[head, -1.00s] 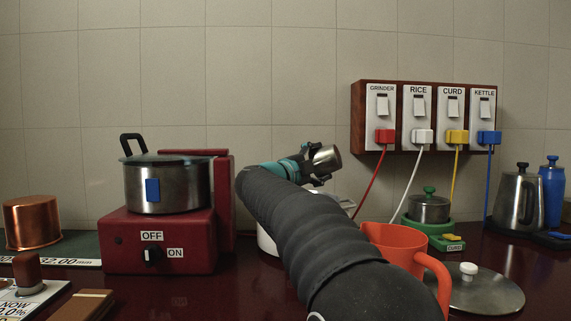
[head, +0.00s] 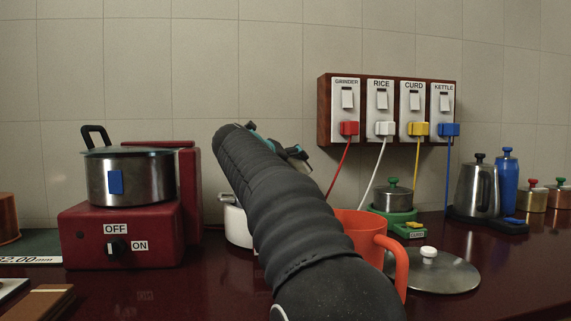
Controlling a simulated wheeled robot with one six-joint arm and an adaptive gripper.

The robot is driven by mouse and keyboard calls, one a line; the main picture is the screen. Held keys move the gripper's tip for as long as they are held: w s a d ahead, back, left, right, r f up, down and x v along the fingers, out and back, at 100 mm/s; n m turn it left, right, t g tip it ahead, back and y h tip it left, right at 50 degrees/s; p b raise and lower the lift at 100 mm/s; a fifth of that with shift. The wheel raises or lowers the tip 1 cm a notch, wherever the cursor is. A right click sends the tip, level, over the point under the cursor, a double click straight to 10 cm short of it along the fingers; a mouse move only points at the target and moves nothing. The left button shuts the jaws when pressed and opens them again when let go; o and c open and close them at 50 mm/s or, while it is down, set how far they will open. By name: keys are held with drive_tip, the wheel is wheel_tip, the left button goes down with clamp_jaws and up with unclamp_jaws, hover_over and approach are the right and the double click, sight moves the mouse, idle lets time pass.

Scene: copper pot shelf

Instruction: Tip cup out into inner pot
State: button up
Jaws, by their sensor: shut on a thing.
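My gripper (head: 297,156) shows only in part behind my dark sleeved arm, above and behind the white cooker (head: 236,222). It is shut on the steel cup, which my arm and gripper now hide almost wholly. The cup's tilt and contents cannot be seen. The white cooker stands on the counter behind my arm, and only its left part shows. No inner pot can be made out; the cooker's inside is hidden from this view.
A steel pot (head: 130,178) sits on the red stove (head: 125,235) at left. An orange jug (head: 362,232) stands right of my arm, beside a lid (head: 435,272). The small curd pot (head: 392,197), kettle (head: 478,190) and blue bottle (head: 508,180) stand behind. Cords hang from the switch board (head: 388,112).

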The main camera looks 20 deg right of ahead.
drive_tip(key=shift+s+d+r+m+t+y+p, duration=0.15)
drive_tip(key=shift+s+d+r+m+y+p, duration=0.15)
drive_tip(key=shift+r+m+p, duration=0.3)
drive_tip(key=shift+s+d+r+m+t+y+p, duration=0.1)
drive_tip(key=shift+d+r+m+t+y+p, duration=0.05)
drive_tip(key=shift+r+m+y+p, duration=0.35)
drive_tip(key=shift+s+d+r+m, duration=0.1)
drive_tip(key=shift+d+r+m, duration=0.05)
drive_tip(key=shift+r+m, duration=0.15)
drive_tip(key=shift+s+d+r+m+t+y, duration=0.2)
drive_tip(key=shift+r+m+t+y, duration=0.1)
drive_tip(key=shift+r+m, duration=0.25)
drive_tip(key=shift+s+d+r+m+t+y, duration=0.15)
drive_tip(key=shift+r+m+y, duration=0.25)
drive_tip(key=shift+r, duration=0.3)
drive_tip(key=shift+s+d+r+m+t+y, duration=0.15)
drive_tip(key=shift+d+r+m+t+y, duration=0.1)
drive_tip(key=shift+r+m, duration=0.35)
drive_tip(key=shift+r, duration=0.1)
drive_tip(key=shift+r, duration=2.9)
